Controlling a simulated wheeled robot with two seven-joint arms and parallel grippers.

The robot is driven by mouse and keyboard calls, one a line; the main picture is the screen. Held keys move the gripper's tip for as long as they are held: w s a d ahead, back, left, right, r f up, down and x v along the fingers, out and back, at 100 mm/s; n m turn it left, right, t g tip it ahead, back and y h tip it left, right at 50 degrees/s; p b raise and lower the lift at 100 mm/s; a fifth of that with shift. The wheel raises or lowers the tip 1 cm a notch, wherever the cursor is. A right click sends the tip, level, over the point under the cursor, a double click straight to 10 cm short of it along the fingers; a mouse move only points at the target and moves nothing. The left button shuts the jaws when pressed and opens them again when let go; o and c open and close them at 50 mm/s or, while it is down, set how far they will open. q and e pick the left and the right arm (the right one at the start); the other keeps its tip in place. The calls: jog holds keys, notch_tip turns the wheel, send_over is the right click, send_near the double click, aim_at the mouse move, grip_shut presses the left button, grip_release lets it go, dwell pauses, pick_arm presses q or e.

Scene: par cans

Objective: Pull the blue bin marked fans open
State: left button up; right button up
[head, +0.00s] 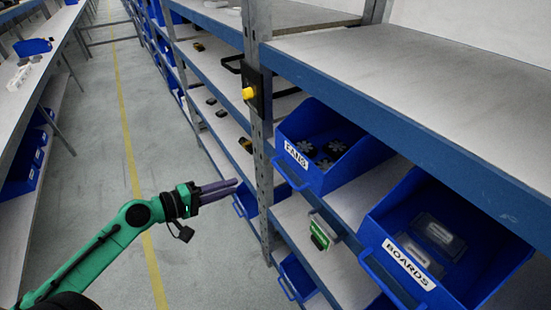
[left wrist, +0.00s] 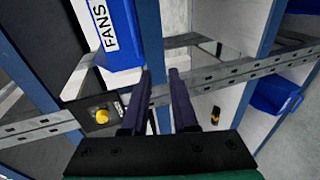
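The blue bin marked FANS (head: 318,178) sits on the rack's middle shelf, right of the upright post, with several dark fans inside. A blue bar handle (head: 291,176) runs across its front below the white label. In the left wrist view the bin (left wrist: 127,54) shows at the upper left, its label turned sideways. My left gripper (head: 237,186) is in the aisle, left of the post and apart from the bin. Its two dark purple fingers (left wrist: 160,72) stand apart with nothing between them. My right gripper is not in view.
A blue bin marked BOARDS (head: 372,231) stands to the right. The metal post (head: 262,150) carries a yellow button (head: 248,93) and stands between my left gripper and the FANS bin. The aisle floor is clear.

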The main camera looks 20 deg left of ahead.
pick_arm(q)
jog(key=s+d+r+h, duration=0.1)
jog(key=s+d+r, duration=0.1)
jog(key=d+r, duration=0.1)
jog(key=p, duration=0.3)
send_near(284, 173)
jog(key=w, duration=0.3)
jog(key=shift+h, duration=0.3)
jog(key=x, duration=0.2)
jog(key=p+x, duration=0.1)
jog(key=x, duration=0.2)
jog(key=s+d+f+p+x, duration=0.1)
jog(key=x, duration=0.1)
jog(key=shift+w+d+f, duration=0.15)
jog(key=shift+w, duration=0.1)
jog(key=shift+w+d+f, duration=0.1)
jog(key=shift+w+f, duration=0.05)
jog(key=shift+m, duration=0.3)
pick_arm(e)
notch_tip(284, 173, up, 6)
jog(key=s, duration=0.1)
pick_arm(q)
grip_shut()
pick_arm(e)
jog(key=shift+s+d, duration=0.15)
